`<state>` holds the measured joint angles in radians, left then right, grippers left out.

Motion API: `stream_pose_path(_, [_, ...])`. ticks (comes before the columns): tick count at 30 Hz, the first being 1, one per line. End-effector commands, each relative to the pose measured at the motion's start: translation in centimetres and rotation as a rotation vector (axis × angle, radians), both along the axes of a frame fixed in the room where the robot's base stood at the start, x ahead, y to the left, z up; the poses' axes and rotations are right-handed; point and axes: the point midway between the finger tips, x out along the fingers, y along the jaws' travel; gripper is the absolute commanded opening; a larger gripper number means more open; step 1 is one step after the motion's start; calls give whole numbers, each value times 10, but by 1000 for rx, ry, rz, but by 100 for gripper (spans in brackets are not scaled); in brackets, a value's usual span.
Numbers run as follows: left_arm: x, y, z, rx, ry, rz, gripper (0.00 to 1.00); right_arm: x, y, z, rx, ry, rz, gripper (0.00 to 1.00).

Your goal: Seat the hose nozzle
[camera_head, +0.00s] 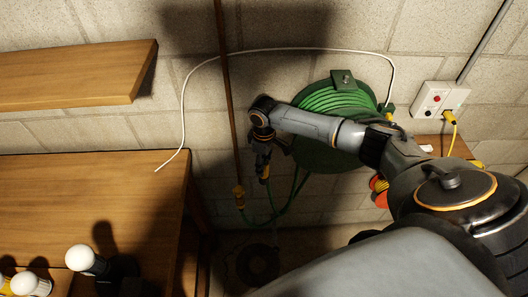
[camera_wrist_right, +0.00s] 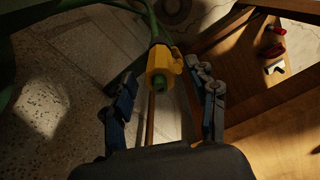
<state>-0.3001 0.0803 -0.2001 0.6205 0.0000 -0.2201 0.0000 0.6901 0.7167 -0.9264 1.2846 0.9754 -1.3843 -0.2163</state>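A yellow hose nozzle (camera_wrist_right: 158,60) with a green end facing the camera shows between the fingers of my right gripper (camera_wrist_right: 161,74) in the right wrist view. The fingers stand apart, with a gap on the left side. A green hose (camera_wrist_right: 152,22) runs away from the nozzle, and a brown pipe lies behind or below it. A yellow fitting (camera_head: 239,194) sits at the pipe's lower end. My left gripper is out of view.
A green hose reel (camera_head: 340,100) hangs on the block wall behind my right arm. A wooden bench (camera_head: 90,190) and wooden shelf (camera_head: 70,75) stand on the left. A white cord (camera_head: 290,49) arches over the reel. A white outlet box (camera_head: 438,98) is at right.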

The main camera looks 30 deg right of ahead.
Motion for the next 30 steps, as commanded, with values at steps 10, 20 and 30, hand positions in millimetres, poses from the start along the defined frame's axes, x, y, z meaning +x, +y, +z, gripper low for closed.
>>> stream_pose_path(10, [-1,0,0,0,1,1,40,1,0,22,1,-3,1,58])
stream_pose_path(20, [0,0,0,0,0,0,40,1,0,91,0,-4,1,58])
stream_pose_path(30, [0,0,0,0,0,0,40,0,0,120,0,0,1,58])
